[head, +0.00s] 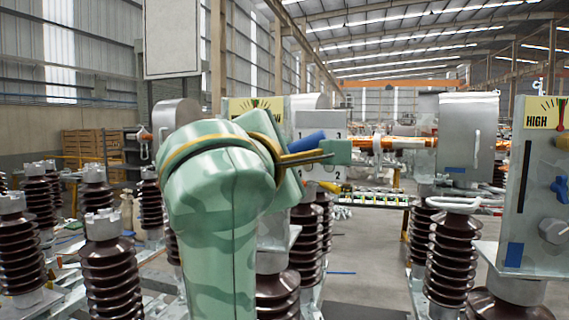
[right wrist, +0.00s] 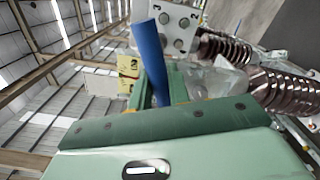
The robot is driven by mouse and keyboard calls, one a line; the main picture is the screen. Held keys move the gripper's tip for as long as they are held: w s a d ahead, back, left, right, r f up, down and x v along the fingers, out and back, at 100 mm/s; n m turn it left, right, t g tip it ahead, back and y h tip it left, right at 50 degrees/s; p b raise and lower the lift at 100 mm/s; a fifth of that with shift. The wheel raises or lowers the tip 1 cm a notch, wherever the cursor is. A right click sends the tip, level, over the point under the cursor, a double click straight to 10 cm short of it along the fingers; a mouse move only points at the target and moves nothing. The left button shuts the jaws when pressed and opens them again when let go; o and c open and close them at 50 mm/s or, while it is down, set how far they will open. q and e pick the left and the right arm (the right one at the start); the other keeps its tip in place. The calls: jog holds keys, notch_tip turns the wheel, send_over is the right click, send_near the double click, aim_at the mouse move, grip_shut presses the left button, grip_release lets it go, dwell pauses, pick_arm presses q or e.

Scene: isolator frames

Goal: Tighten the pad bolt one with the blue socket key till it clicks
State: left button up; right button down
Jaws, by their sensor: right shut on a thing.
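The blue socket key (head: 307,142) shows as a short blue piece beside my right gripper (head: 318,155). In the right wrist view the blue socket key (right wrist: 149,50) stands between the two green fingers of my right gripper (right wrist: 160,92), which is shut on it. Its far end points up toward a pale plate (right wrist: 180,18) with several round bolts. In the head view the pale numbered plate (head: 335,130) is partly hidden behind my gripper. I cannot tell which bolt is number one, or whether the key touches one. My left gripper is not in view.
Brown ribbed insulators (head: 108,265) stand at left, and another (head: 452,255) stands at right. A grey panel with a HIGH gauge (head: 543,115) is at the right edge. A grey box (head: 467,130) stands behind. Bare floor (head: 365,255) shows at centre right.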

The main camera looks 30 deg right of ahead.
dwell(0.3)
jog(key=shift+v, duration=1.2)
